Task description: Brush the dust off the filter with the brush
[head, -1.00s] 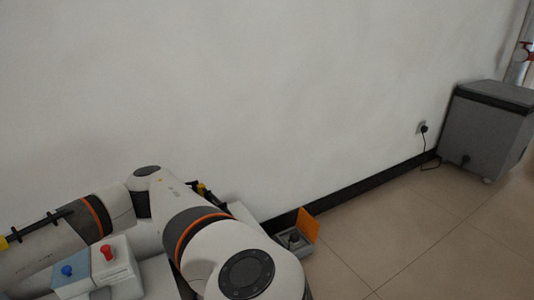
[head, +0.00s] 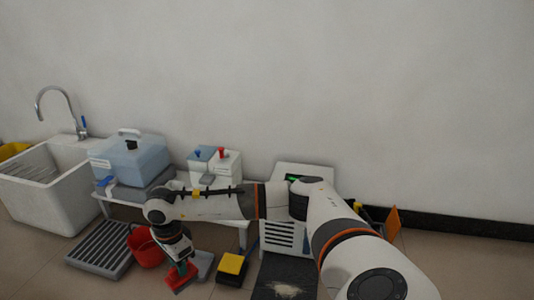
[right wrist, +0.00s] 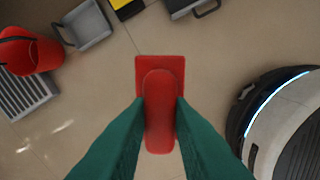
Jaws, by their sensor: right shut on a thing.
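My right gripper (head: 187,262) is shut on a red brush (head: 178,279) and holds it low over the floor. In the right wrist view its green fingers close on the red handle of the brush (right wrist: 160,110), with a flat red head beyond. Bristles are hidden. A dark flat panel (head: 270,290), which looks like the filter, lies to the right at the bottom edge, with a pale dusty patch on it. The brush is apart from it. My left gripper is not in view.
A red bucket (head: 146,250), a grey dustpan (head: 205,262), a yellow-and-black object (head: 231,266) and a slatted grate (head: 100,247) are on the floor near the brush. Behind are a white sink (head: 70,195), a table with a blue container (head: 135,160), and a white vented unit (head: 281,238).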

